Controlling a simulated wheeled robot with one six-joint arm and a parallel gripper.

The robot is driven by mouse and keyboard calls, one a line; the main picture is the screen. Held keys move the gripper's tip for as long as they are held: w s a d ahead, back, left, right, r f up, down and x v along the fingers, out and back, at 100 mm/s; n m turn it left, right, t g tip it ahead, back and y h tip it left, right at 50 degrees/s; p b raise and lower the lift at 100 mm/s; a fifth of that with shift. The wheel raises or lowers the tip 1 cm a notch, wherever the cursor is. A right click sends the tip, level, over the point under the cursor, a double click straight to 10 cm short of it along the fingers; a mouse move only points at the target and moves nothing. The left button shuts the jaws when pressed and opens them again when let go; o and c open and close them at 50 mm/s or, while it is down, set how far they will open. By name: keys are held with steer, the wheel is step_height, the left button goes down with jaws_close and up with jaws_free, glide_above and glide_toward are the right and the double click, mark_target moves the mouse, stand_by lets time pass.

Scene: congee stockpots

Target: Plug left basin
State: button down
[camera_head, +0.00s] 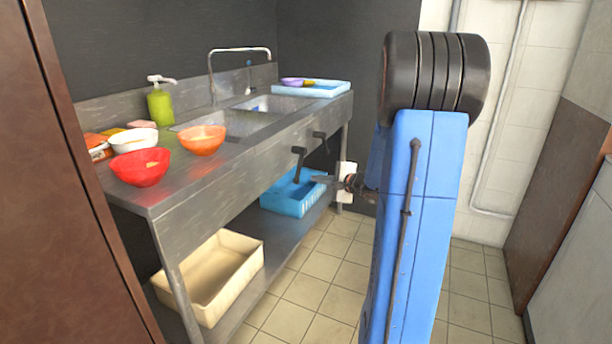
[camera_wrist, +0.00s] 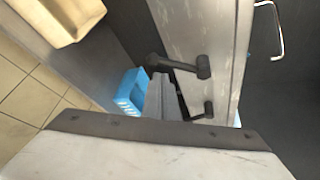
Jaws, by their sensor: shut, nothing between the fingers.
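The steel sink has a left basin (camera_head: 238,123) and a right basin (camera_head: 275,103). The left basin's floor and drain cannot be made out. Two dark levers stick out from the sink's front: the left lever (camera_head: 299,162) and the right lever (camera_head: 320,141). In the wrist view, the left lever (camera_wrist: 188,66) is higher and the right lever (camera_wrist: 203,112) lower. My gripper (camera_head: 316,180) is shut and empty, in front of the sink, just below and right of the left lever in the head view. It appears apart from both levers.
Bowls, red (camera_head: 140,167), white (camera_head: 133,139) and orange (camera_head: 203,140), and a green soap bottle (camera_head: 160,106) stand on the counter. A blue tray (camera_head: 318,92) lies at the far end. A cream bin (camera_head: 215,280) and blue basket (camera_head: 290,200) sit below. Tiled floor is clear.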

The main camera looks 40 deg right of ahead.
mark_target(299, 167)
steer(key=shift+m+h, duration=0.6)
steer(key=shift+m, duration=0.2)
steer(key=d, duration=0.2)
steer(key=d+f, duration=0.1)
steer(key=d, duration=0.1)
steer(key=shift+d+f, duration=0.1)
steer(key=shift+d, duration=0.15)
steer(key=shift+w, duration=0.1)
steer(key=d+x, duration=0.1)
steer(key=x, duration=0.9)
steer(key=shift+s+a+r, duration=0.2)
steer(key=shift+a+r, duration=0.2)
steer(key=shift+a, duration=0.35)
steer(key=shift+s+a+r, duration=0.15)
steer(key=shift+a+r, duration=0.25)
steer(key=shift+a, duration=0.3)
steer(key=shift+s+a+r, duration=0.2)
steer(key=shift+a+r, duration=0.2)
steer(key=shift+a, duration=0.35)
